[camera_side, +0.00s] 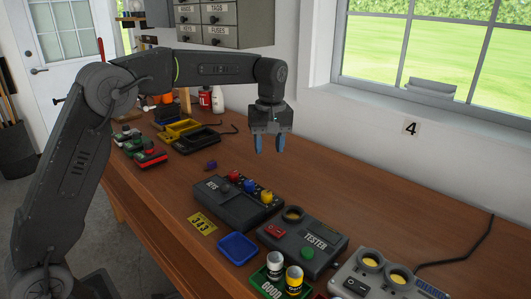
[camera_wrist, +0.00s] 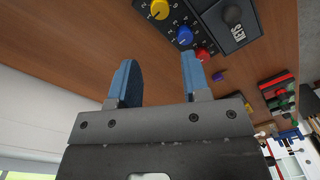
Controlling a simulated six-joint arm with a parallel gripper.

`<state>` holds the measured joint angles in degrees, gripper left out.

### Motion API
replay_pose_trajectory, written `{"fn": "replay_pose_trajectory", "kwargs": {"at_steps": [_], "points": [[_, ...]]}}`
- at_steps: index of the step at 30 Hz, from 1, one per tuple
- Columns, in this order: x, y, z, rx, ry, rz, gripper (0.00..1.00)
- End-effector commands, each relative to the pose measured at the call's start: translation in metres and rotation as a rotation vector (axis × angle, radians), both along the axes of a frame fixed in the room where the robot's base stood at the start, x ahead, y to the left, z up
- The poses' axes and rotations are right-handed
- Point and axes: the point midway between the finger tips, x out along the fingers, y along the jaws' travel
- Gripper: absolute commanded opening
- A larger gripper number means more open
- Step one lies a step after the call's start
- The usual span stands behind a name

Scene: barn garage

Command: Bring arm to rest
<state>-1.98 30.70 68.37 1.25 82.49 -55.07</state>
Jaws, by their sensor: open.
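My gripper (camera_side: 271,144) hangs above the wooden bench, its blue fingers pointing down. It is open and empty, with a clear gap between the fingers, and it also shows in the wrist view (camera_wrist: 162,78). My arm is raised and bent, reaching over the bench from the left. Below the gripper is a dark keys box (camera_side: 240,205) with red, blue and yellow knobs, also in the wrist view (camera_wrist: 208,32). The gripper is apart from it and touches nothing.
A tester box (camera_side: 303,243), a blue tray (camera_side: 238,248), a green bin (camera_side: 268,284) with two cans and a charger (camera_side: 385,277) stand at the front. Open yellow and black cases (camera_side: 190,132) lie behind. A drawer cabinet (camera_side: 225,20) hangs above. The bench right of the gripper is clear.

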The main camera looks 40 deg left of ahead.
Motion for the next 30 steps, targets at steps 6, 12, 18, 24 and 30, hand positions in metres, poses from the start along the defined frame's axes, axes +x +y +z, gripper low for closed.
{"fn": "replay_pose_trajectory", "kwargs": {"at_steps": [6,12,18,24,30], "points": [[-0.034,-0.004,0.029,0.000,-0.065,-0.118,0.43],[-0.103,-0.010,0.058,0.019,-0.175,-0.341,0.43],[-0.176,-0.015,0.063,0.062,-0.284,-0.564,0.43],[-0.245,-0.019,0.045,0.127,-0.384,-0.777,0.43],[-0.288,-0.021,0.019,0.189,-0.448,-0.928,0.43]]}}
